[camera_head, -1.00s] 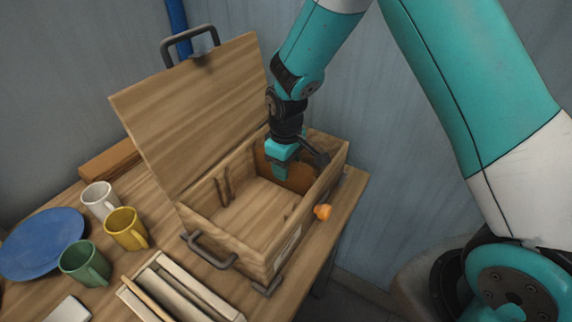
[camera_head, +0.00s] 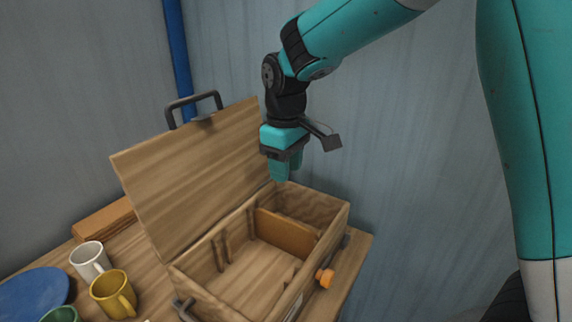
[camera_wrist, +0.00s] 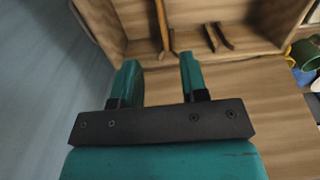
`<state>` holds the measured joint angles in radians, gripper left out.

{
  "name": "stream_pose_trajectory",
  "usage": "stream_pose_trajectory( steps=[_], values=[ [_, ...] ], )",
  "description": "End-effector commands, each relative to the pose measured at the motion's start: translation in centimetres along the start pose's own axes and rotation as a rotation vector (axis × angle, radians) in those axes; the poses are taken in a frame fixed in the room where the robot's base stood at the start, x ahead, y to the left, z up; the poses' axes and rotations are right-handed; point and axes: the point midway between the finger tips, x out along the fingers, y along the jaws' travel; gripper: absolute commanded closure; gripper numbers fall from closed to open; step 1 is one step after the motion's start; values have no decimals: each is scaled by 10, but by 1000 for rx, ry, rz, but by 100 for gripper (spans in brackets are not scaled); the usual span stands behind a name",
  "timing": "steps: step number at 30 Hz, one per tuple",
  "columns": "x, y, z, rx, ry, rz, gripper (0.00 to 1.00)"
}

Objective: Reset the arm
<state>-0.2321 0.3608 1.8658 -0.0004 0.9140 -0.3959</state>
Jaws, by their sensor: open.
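My gripper (camera_head: 283,172) is open and empty, pointing down above the back right part of the open wooden box (camera_head: 333,218) in the head view. Its two teal fingers also show apart in the wrist view (camera_wrist: 157,75), with the box interior beyond them. The box's lid (camera_head: 190,180) is raised and leans back to the left. An upright brown divider (camera_head: 285,233) stands inside the box, with small wooden slats (camera_head: 221,250) along its left inner side.
A blue plate (camera_head: 35,293), a white mug (camera_head: 90,260), a yellow mug (camera_head: 114,295) and a green mug (camera_head: 61,315) stand left of the box. Open air lies right of my gripper, before the wall.

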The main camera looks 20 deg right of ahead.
Motion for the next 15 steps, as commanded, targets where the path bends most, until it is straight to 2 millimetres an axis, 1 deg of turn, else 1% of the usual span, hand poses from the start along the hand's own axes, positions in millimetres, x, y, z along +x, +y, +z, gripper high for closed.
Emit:
stream_pose_trajectory(
  steps=[4,15],
  values=[
    [-6,0,0,0,0,0,60],
    [-6,0,0,0,0,0,60]
  ],
)
